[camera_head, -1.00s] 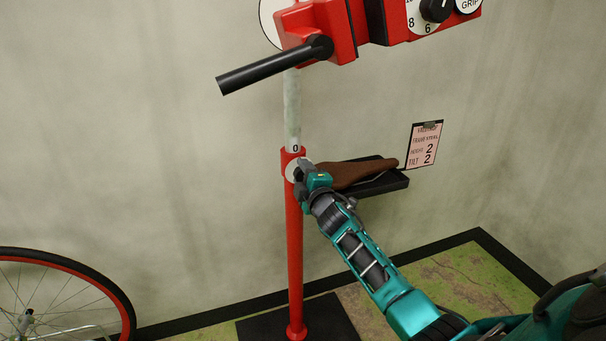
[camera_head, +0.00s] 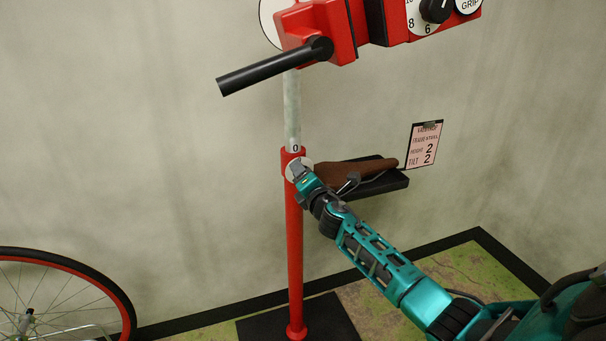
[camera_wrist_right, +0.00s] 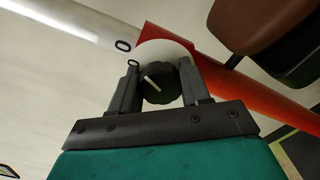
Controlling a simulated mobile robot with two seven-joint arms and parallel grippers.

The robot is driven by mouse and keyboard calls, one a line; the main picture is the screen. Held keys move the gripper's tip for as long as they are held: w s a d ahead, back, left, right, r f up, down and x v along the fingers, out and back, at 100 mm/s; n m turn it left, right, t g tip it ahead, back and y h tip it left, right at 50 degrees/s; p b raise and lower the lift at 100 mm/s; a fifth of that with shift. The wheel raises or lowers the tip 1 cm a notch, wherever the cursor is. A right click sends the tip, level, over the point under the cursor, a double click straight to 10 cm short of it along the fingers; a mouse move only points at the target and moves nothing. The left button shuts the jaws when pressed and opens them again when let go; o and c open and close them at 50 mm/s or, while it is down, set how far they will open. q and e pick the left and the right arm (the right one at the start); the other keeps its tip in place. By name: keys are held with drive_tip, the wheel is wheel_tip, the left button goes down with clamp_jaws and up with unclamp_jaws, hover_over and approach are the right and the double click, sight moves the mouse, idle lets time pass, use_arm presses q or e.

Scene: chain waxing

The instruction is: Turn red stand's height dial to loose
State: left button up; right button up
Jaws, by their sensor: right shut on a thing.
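The red stand (camera_head: 294,255) rises upright, with a grey inner post (camera_head: 292,110) coming out of its top beside a "0" mark. The height dial is a black knob (camera_wrist_right: 158,84) with a white pointer line on a round white plate (camera_wrist_right: 176,48); in the head view the plate (camera_head: 291,172) shows only partly behind my gripper. My right gripper (camera_head: 298,172) is shut on the knob, one finger on each side, as the right wrist view (camera_wrist_right: 160,88) shows. The pointer slants toward the upper left there. Most plate markings are hidden. My left gripper is not in view.
A brown saddle (camera_head: 342,171) lies on a black shelf (camera_head: 392,182) just right of the stand. A pink card (camera_head: 424,146) hangs on the wall. The red clamp head (camera_head: 345,30) with a black handle (camera_head: 270,68) is above. A wheel (camera_head: 125,300) stands lower left.

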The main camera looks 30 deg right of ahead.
drive_tip(key=shift+d+r+n, duration=0.1)
drive_tip(key=shift+n, duration=0.2)
idle(0.4)
drive_tip(key=o, duration=1)
drive_tip(key=shift+o, duration=0.2)
drive_tip(key=shift+s, duration=0.1)
drive_tip(key=shift+s+a, duration=0.2)
drive_tip(key=shift+s, duration=0.1)
drive_tip(key=p+v, duration=0.2)
drive_tip(key=v, duration=1)
